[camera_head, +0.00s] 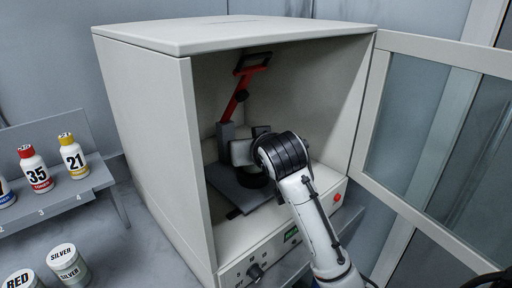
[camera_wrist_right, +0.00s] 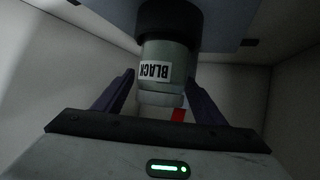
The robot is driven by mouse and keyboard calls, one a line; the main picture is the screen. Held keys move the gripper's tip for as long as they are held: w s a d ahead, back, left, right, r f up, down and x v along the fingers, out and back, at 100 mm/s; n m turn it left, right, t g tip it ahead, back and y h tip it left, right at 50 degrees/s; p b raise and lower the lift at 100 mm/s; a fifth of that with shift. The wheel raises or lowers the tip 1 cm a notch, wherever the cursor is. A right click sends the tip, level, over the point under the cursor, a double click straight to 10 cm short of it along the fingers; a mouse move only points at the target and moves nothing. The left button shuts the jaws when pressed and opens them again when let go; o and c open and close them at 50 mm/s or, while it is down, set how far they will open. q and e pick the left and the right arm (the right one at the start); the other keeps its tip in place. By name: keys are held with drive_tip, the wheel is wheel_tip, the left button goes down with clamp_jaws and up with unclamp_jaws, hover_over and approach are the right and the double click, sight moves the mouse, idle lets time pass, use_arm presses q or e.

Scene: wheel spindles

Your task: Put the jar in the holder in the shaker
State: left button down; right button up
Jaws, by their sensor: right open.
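The shaker (camera_head: 150,130) is a light box with its front open. My right arm reaches inside, and its gripper (camera_head: 242,152) is mostly hidden behind the wrist in the head view. In the right wrist view, a pale jar labelled BLACK (camera_wrist_right: 164,55) appears upside down between the fingers of my right gripper (camera_wrist_right: 160,92). The gripper is open, with a finger on each side of the jar. The jar's end meets a black round holder (camera_wrist_right: 168,20); the holder also shows below the gripper in the head view (camera_head: 252,181). My left gripper is out of view.
A red lever (camera_head: 238,100) on a grey post stands inside, behind my gripper. The glass door (camera_head: 440,130) is swung open to the right. Numbered bottles (camera_head: 35,170) stand on a shelf at left, with SILVER (camera_head: 68,266) and RED (camera_head: 22,281) jars below.

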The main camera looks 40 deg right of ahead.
drive_tip(key=v, duration=1.1)
